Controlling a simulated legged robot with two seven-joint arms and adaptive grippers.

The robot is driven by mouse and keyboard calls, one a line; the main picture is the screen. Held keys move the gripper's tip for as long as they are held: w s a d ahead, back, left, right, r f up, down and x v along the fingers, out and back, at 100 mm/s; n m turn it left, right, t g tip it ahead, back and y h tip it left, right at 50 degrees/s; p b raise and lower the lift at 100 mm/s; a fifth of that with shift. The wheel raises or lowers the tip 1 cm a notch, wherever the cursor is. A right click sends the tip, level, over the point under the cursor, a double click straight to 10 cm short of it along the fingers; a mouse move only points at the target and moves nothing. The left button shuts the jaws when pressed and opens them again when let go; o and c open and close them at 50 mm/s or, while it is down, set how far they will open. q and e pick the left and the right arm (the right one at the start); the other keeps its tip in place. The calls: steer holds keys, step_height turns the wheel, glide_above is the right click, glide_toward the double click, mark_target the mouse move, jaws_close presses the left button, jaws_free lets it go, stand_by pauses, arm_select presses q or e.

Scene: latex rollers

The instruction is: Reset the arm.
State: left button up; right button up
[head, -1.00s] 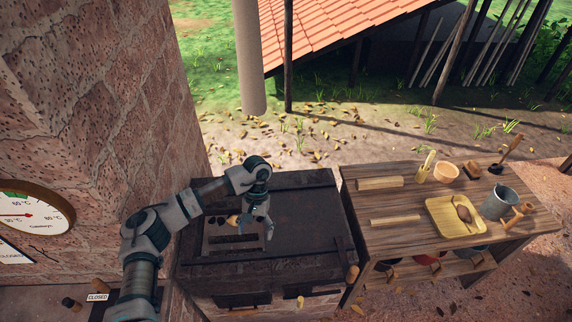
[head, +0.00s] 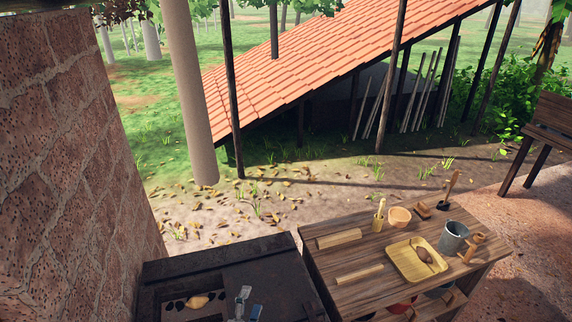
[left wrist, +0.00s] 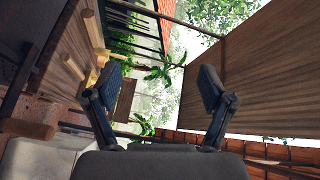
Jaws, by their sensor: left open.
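My left gripper (head: 247,303) shows only in part at the bottom edge of the head view, in front of the dark counter top (head: 265,268). In the left wrist view its two fingers (left wrist: 161,88) stand wide apart with nothing between them. The rest of my left arm is out of the head view. My right gripper is in neither view.
A wooden table (head: 328,262) stands right of the dark counter. It holds a yellow tray (head: 403,268), a metal bucket (head: 453,238) and a bowl (head: 399,217). A small yellow-orange object (head: 197,301) is on the counter. A stone wall (head: 70,170) rises at left.

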arm_select(q)
steer(key=s+a+f+n+g+y, duration=0.2)
steer(key=s+a+f+n+g, duration=0.25)
steer(key=f, duration=0.25)
steer(key=s+a+f+n+g+y, duration=0.2)
steer(key=s+a+f+n+g, duration=0.15)
steer(key=s+f+n, duration=0.3)
steer(key=s+a+f+n+g, duration=0.2)
steer(key=s+f+g, duration=0.1)
steer(key=s, duration=0.4)
steer(key=s+a+f+n+g, duration=0.2)
steer(key=s+f+n+g, duration=0.15)
steer(key=s, duration=0.45)
steer(key=s+f+m, duration=0.1)
steer(key=s+f, duration=0.2)
steer(key=f, duration=2.5)
steer(key=s+a+f+g, duration=0.2)
steer(key=s+f, duration=1.2)
steer(key=s, duration=0.2)
steer(key=shift+s+a+f, duration=0.3)
steer(key=shift+s+a, duration=0.05)
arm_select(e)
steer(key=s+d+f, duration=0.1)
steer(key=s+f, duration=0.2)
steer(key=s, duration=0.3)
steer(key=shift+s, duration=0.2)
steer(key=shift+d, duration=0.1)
